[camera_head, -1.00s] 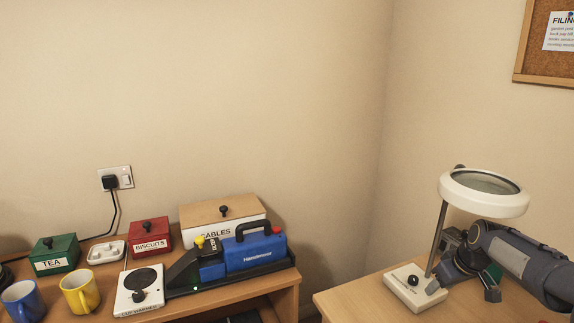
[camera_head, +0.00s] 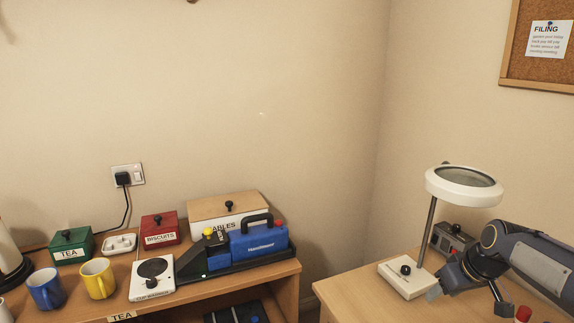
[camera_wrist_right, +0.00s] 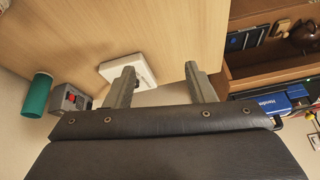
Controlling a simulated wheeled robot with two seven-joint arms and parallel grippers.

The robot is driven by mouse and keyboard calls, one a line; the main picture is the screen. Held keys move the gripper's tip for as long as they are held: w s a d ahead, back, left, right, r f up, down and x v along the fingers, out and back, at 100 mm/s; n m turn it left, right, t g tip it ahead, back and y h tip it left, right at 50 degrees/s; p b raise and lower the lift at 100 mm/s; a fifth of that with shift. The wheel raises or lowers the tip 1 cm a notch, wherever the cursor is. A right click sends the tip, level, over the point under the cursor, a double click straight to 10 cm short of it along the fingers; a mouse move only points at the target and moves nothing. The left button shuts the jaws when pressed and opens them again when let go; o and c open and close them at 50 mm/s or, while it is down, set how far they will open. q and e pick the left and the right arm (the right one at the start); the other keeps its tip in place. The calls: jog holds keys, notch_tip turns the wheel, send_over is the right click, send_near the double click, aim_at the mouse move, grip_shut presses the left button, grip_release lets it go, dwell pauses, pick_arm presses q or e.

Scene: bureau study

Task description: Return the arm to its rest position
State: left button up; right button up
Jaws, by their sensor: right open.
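My right arm (camera_head: 540,263) reaches in from the right over the desk. My right gripper (camera_head: 468,299) is open and empty, just right of the white base (camera_head: 408,280) of a magnifier lamp (camera_head: 463,186). My left gripper is out of view.
A grey box (camera_head: 452,240) stands behind the arm; it shows in the wrist view (camera_wrist_right: 70,101) near a green cylinder (camera_wrist_right: 38,94). A red-topped thing (camera_head: 523,313) is at the front. The sideboard (camera_head: 285,276) at left holds mugs, boxes and a blue case. The desk's left part is clear.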

jog(key=s+a+r+m+p, duration=0.1)
jog(key=s+a+r, duration=0.2)
jog(key=s, duration=0.4)
jog(key=s+a+r+m+p, duration=0.1)
jog(key=s+a+r+p, duration=0.1)
jog(key=s+a+r, duration=0.3)
jog(key=s+a+f+m+y+p, duration=0.1)
jog(key=s+a+f, duration=0.1)
jog(key=s, duration=0.6)
jog(key=s+a+f+m+y+p, duration=0.1)
jog(key=s+a, duration=0.3)
jog(key=s, duration=0.4)
jog(key=shift+a+f+t, duration=0.3)
jog(key=shift+f+t, duration=0.1)
jog(key=shift+f, duration=0.4)
